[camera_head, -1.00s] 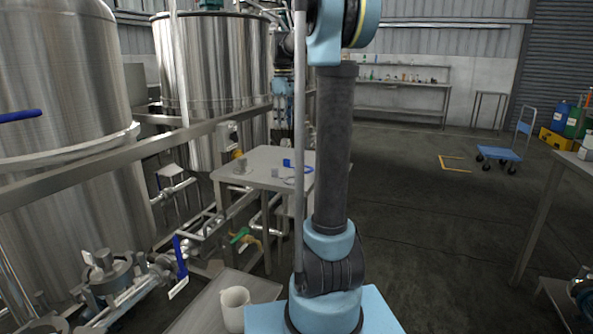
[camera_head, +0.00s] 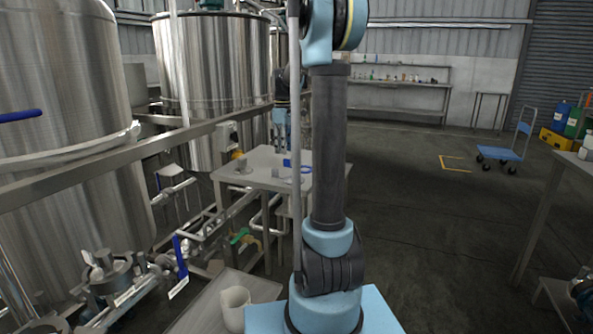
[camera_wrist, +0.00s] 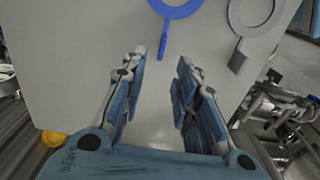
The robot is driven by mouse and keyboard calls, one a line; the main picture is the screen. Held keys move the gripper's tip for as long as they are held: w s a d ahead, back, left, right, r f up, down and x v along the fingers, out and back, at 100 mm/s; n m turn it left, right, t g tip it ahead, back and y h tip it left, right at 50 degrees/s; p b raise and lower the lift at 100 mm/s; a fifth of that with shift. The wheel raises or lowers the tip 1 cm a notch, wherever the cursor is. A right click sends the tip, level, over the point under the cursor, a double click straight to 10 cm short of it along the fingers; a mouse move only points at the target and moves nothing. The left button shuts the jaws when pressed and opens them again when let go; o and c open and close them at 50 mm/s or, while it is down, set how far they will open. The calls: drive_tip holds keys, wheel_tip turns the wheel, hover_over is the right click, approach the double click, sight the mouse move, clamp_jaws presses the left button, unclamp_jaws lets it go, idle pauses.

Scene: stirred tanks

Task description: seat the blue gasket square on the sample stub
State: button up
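The blue gasket (camera_wrist: 164,38), a flat ring with a straight tab, lies on the light table at the top of the wrist view, partly cut off. It also shows in the head view (camera_head: 287,162), partly hidden by my arm. My gripper (camera_wrist: 161,56) is open and empty. Its fingers are over the table, with the gasket's tab just beyond the gap between the fingertips. In the head view my gripper (camera_head: 279,142) hangs above the table behind the gasket.
A grey ring with a tab (camera_wrist: 238,60) lies right of the blue gasket. The table (camera_head: 262,182) stands beside pipes, a rail (camera_head: 150,147) and steel tanks (camera_head: 215,60). A white beaker (camera_head: 235,309) is near my base.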

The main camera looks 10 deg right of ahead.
drive_tip(key=shift+d+f, duration=0.15)
drive_tip(key=shift+f, duration=1.35)
drive_tip(key=shift+d+f, duration=0.1)
drive_tip(key=shift+f, duration=1.35)
drive_tip(key=shift+c, duration=0.3)
clamp_jaws()
